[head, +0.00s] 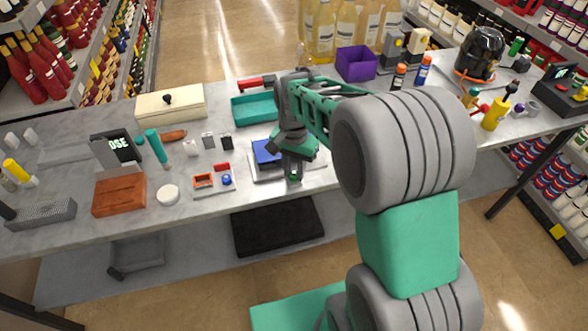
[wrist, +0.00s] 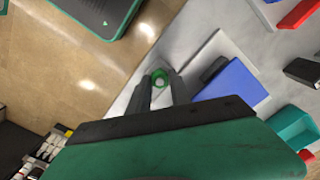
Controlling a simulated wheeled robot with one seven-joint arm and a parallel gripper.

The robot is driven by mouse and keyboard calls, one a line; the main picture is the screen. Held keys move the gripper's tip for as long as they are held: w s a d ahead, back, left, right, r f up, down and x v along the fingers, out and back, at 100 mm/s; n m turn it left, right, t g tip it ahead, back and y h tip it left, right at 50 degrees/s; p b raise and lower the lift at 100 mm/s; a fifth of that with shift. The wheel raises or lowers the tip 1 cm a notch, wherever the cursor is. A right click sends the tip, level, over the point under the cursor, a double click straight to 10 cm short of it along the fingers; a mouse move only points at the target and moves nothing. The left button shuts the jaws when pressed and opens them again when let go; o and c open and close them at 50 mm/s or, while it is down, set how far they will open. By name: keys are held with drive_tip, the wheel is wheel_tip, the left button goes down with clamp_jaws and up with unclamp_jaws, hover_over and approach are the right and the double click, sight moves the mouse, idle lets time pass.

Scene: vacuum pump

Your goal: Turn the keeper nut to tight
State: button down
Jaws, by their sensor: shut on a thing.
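My gripper (wrist: 159,84) points down over the front part of a pale base plate (wrist: 212,58) that carries a blue block (wrist: 234,88). Its two dark fingers are closed around a small green ring-shaped part, the keeper nut (wrist: 160,75), whose green rim shows between the fingertips. In the head view my gripper (head: 293,170) is at the front of the table, just right of the blue block (head: 264,152). A bit of green shows at the fingertips there. The nut's marks and how far it is turned cannot be made out.
A teal tray (head: 254,110) stands behind the blue block. A small orange and blue fixture (head: 205,182), a white disc (head: 168,195) and a brown box (head: 119,196) lie to the left. A purple bin (head: 356,64) stands at the back. The table's front edge is close to my gripper.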

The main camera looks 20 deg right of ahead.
sight(294, 174)
drive_tip(key=shift+m, duration=0.5)
drive_tip(key=c, duration=1.2)
unclamp_jaws()
drive_tip(key=shift+r, duration=0.15)
wheel_tip(294, 174, up, 8)
drive_tip(key=shift+a+f+b, duration=0.1)
drive_tip(key=shift+f+b, duration=0.1)
drive_tip(key=shift+b, duration=0.15)
